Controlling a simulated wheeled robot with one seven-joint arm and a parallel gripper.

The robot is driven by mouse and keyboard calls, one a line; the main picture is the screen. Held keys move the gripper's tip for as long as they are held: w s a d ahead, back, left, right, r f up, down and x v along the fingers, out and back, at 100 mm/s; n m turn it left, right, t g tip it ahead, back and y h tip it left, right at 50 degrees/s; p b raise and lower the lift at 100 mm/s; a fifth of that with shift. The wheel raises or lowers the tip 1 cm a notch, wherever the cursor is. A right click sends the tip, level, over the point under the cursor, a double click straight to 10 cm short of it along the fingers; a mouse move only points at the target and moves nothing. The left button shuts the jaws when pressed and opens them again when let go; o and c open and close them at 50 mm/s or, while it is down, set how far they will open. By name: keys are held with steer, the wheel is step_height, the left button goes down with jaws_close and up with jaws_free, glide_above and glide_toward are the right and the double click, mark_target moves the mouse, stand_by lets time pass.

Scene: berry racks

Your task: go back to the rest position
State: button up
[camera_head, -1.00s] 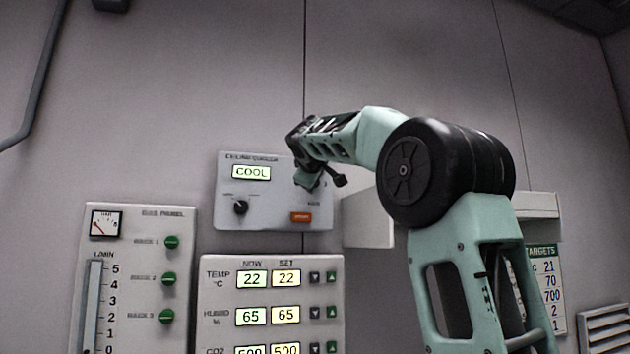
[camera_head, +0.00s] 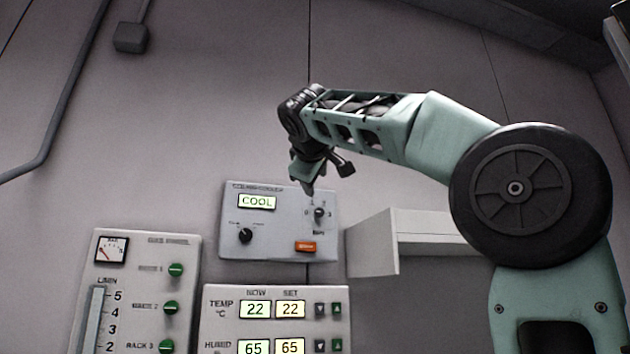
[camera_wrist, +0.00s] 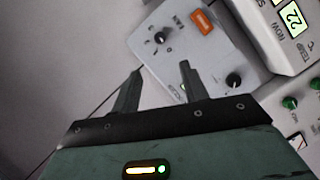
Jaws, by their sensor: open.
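My gripper (camera_head: 310,182) is up by the top edge of the ceiling cooler panel in the head view, in front of the wall. In the wrist view my gripper (camera_wrist: 158,75) shows two fingers apart with nothing between them. The cooler panel (camera_head: 280,240) has a lit COOL display (camera_head: 257,202), a black knob (camera_head: 245,236) at lower left, another knob (camera_head: 319,214) at right and an orange button (camera_head: 305,246). In the wrist view the cooler panel (camera_wrist: 205,58) lies tilted beyond the fingers, which look clear of its knobs.
Below is a climate panel (camera_head: 277,332) reading 22 and 65. At left is a panel (camera_head: 140,270) with a gauge and green knobs. A pale box-like shelf (camera_head: 372,243) juts from the wall right of the cooler panel.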

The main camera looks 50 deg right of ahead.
steer(key=shift+v, duration=0.85)
steer(key=shift+w, duration=0.1)
steer(key=w+a+f+n+y, duration=0.2)
steer(key=w+a+f+y, duration=0.15)
steer(key=a+f, duration=0.35)
steer(key=w+a+f+n+y, duration=0.25)
steer(key=w+a+f, duration=0.3)
steer(key=f, duration=0.45)
steer(key=s+a+f+n+g+y, duration=0.15)
steer(key=a+f+y, duration=0.25)
steer(key=a+f, duration=0.9)
steer(key=s+a+f+g+y, duration=0.15)
steer(key=s+a+f, duration=0.35)
steer(key=f, duration=0.5)
steer(key=s+a+f+g+y, duration=0.1)
steer(key=s+a+f+g, duration=0.2)
steer(key=s+f, duration=0.55)
steer(key=s+a+f+g, duration=0.1)
steer(key=s+f+g, duration=0.3)
steer(key=s+f, duration=0.9)
steer(key=shift+s+f+m, duration=0.25)
steer(key=shift+s+m, duration=0.05)
steer(key=shift+s, duration=0.35)
